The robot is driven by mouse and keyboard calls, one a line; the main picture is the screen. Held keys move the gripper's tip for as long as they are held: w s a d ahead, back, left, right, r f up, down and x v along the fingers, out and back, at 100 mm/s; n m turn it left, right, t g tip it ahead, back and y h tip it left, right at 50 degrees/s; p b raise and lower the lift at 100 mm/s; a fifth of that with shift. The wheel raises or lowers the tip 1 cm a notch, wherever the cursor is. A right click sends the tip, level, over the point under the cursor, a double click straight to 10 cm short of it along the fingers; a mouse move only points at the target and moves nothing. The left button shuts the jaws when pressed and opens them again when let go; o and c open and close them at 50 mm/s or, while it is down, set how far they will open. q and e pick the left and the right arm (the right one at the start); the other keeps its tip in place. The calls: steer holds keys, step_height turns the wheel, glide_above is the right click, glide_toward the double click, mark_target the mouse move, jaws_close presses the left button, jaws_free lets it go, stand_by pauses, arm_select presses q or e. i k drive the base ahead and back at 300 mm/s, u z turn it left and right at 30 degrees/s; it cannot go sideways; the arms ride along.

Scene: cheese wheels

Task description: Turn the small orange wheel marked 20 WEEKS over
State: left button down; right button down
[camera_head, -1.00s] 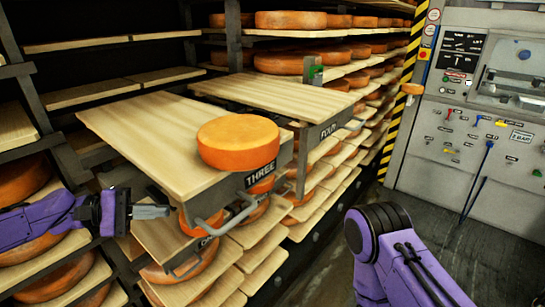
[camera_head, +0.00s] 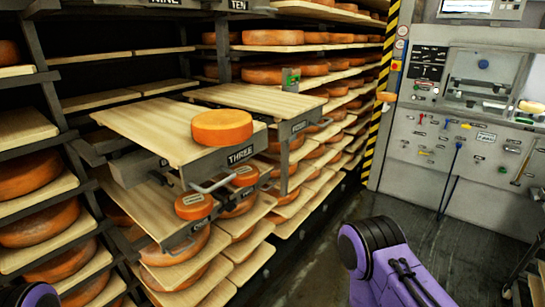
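A small orange wheel (camera_head: 194,206) lies flat on the lower pulled-out board (camera_head: 152,212), below the board labelled THREE. A second small orange wheel (camera_head: 244,177) lies farther along at the right, partly behind the metal handle of board THREE. Dark marks show on top of both, but they are too small to read, so I cannot tell which says 20 WEEKS. A larger orange wheel (camera_head: 222,127) lies on board THREE (camera_head: 150,120). Only a piece of my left arm shows at the bottom left corner. My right arm shows at the bottom right. Neither gripper is in view.
Another board (camera_head: 262,98) is pulled out behind board THREE. Racks of large cheese wheels (camera_head: 62,265) stand at the left and behind. A grey control panel (camera_head: 450,130) stands at the right. The floor (camera_head: 310,255) between is clear.

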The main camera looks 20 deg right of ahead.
mark_target(220, 127)
steer(key=k, duration=0.5)
steer(key=z, duration=1.2)
steer(key=i, duration=0.95)
steer(key=u, duration=1.75)
